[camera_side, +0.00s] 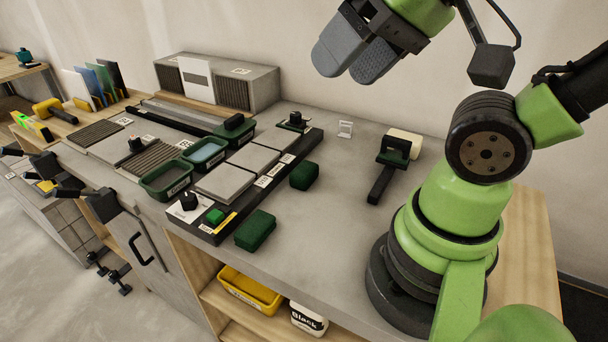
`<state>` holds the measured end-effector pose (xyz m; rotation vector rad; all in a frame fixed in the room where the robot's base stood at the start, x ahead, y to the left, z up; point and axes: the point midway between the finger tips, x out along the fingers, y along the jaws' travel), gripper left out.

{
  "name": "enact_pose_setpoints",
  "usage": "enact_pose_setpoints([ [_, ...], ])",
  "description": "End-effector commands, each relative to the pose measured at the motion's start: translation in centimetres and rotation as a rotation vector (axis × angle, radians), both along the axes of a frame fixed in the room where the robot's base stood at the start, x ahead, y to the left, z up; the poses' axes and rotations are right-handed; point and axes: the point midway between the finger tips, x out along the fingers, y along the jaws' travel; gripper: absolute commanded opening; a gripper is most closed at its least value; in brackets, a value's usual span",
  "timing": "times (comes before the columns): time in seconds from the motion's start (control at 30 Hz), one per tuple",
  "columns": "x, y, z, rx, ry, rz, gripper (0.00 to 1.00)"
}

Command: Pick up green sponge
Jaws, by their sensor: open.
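My gripper (348,66) is high at the top of the side view, above the back of the workbench. Its two grey padded fingers are empty and well clear of everything on the bench. A dark green sponge-like block (255,230) lies near the bench's front edge, in front of the black tile frame. A second dark green block (304,176) lies farther back, to the right of the frame. I cannot tell which of these the task means.
Grey tiles (225,182) lie in the black frame. Green bins (166,180) stand to its left. A black-handled tool (382,178) lies right of the blocks, with a cream roll (405,143) behind it. The bench (320,225) is clear between the blocks and my base.

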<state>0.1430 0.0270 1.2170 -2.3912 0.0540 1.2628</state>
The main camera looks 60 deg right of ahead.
Motion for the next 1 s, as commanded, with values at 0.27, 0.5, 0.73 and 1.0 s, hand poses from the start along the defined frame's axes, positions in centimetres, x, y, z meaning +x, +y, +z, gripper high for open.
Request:
enact_pose_setpoints([
  [0.27,0.0,0.0,0.0,0.0,0.0,0.0,0.88],
  [0.5,0.0,0.0,0.0,0.0,0.0,0.0,1.0],
  [0.73,2.2,-1.0,-0.3,-0.053,0.057,0.008,1.0],
  [1.0,9.0,-5.3,-3.8,-0.199,0.244,0.076,1.0],
])
